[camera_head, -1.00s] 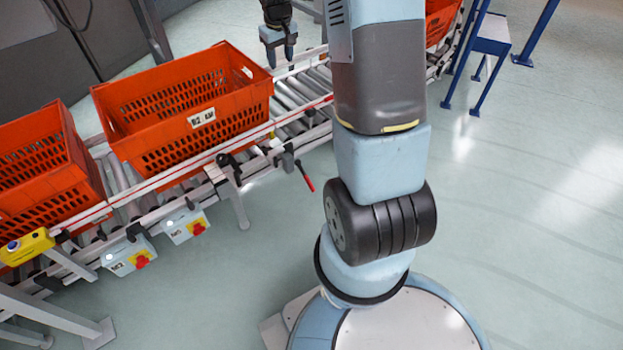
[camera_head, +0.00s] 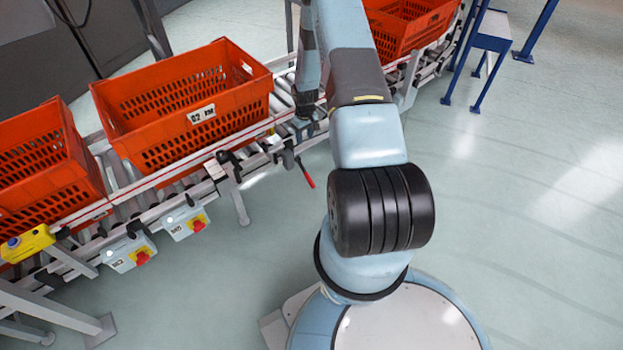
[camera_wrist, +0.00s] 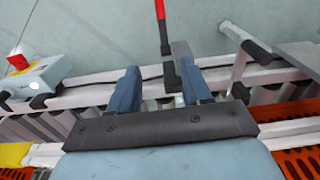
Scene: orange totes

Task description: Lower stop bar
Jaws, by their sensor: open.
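A dark lever with a red handle (camera_head: 306,176) is mounted on the near side rail of the roller conveyor (camera_head: 262,160). It hangs outward and down over the floor. The red handle (camera_wrist: 160,12) also shows at the top of the wrist view, with its dark clamp just beyond my fingers. I cannot tell which part is the stop bar itself. My gripper (camera_wrist: 160,82) is open and empty, its two blue fingers apart above the near rail. In the head view my gripper (camera_head: 304,120) is low over the conveyor, partly hidden by my arm.
An orange tote (camera_head: 205,118) stands on the conveyor left of my gripper. Another tote (camera_head: 60,195) is at far left, and one (camera_head: 400,45) is behind my arm. Control boxes (camera_head: 185,222) with red knobs hang from the near rail. The floor at right is clear.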

